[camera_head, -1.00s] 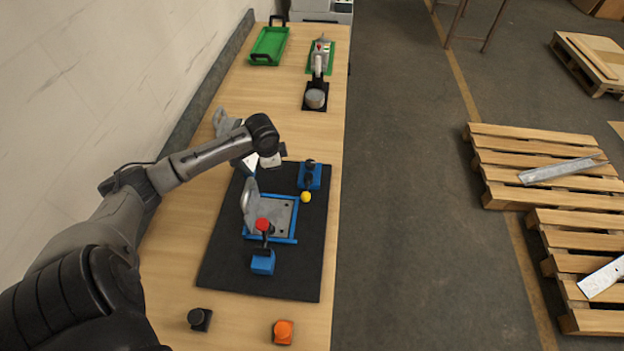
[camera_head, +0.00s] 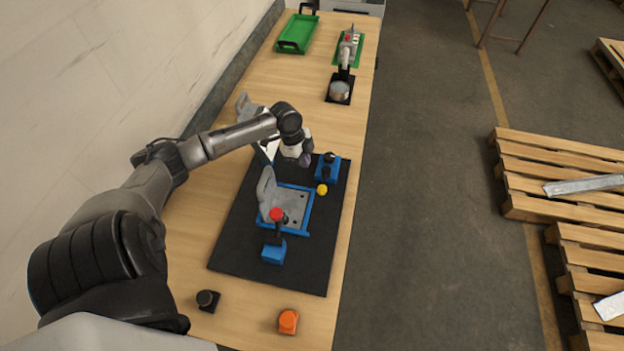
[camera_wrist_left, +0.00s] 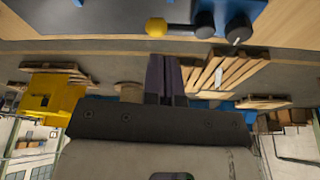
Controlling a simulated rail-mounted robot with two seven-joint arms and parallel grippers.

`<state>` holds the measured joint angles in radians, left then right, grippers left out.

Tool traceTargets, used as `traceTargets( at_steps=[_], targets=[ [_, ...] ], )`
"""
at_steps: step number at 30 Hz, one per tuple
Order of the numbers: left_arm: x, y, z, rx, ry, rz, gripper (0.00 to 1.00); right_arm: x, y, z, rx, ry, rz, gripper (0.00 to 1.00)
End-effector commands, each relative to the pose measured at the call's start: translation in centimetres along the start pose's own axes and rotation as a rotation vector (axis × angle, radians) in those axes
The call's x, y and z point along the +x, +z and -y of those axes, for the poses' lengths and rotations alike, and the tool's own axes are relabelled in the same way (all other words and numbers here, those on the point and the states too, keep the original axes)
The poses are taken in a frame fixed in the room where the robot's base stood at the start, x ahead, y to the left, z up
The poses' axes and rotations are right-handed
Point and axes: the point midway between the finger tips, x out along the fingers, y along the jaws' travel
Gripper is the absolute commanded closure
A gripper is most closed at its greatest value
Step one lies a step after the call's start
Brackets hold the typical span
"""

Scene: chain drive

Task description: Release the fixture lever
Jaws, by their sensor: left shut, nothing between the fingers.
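The fixture has a blue frame (camera_head: 309,213) with a grey metal plate (camera_head: 292,205) on a black mat. A red-topped black lever (camera_head: 277,216) stands at its near side above a blue block (camera_head: 273,252). At its far right is another blue block (camera_head: 330,164) with black knobs, and a yellow ball knob (camera_head: 322,189) beside it. My left gripper (camera_head: 304,159) is shut and empty, just left of that far block, apart from the yellow knob. In the left wrist view its dark fingers (camera_wrist_left: 166,76) are together, below the yellow knob (camera_wrist_left: 155,27) and black knobs (camera_wrist_left: 204,24). My right gripper is not seen.
A black button box (camera_head: 208,300) and an orange one (camera_head: 288,321) sit at the near table edge. A green tray (camera_head: 297,33) and a green-based device (camera_head: 347,50) stand at the far end. The black mat (camera_head: 300,279) has bare room near the front.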

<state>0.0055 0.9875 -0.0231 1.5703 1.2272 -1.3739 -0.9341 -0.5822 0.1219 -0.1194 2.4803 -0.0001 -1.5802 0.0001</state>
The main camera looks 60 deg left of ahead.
Motion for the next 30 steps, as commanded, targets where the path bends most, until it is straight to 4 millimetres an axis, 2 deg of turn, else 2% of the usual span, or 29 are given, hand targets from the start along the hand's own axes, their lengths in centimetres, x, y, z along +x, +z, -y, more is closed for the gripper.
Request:
traceTargets(
  at_steps=[5,19,24,30],
  targets=[
    [1.1,0.0,0.0,-0.002,0.002,-0.002,1.00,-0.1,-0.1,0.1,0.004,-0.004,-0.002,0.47],
    [8.1,-0.1,-0.1,-0.002,0.002,0.000,1.00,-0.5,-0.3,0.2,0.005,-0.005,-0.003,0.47],
    [9.4,-0.1,0.0,-0.001,0.000,-0.001,1.00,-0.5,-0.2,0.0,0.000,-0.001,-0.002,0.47],
    [10.0,0.0,-0.1,0.000,0.000,0.001,1.00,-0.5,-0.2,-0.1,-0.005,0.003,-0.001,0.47]
  ],
)
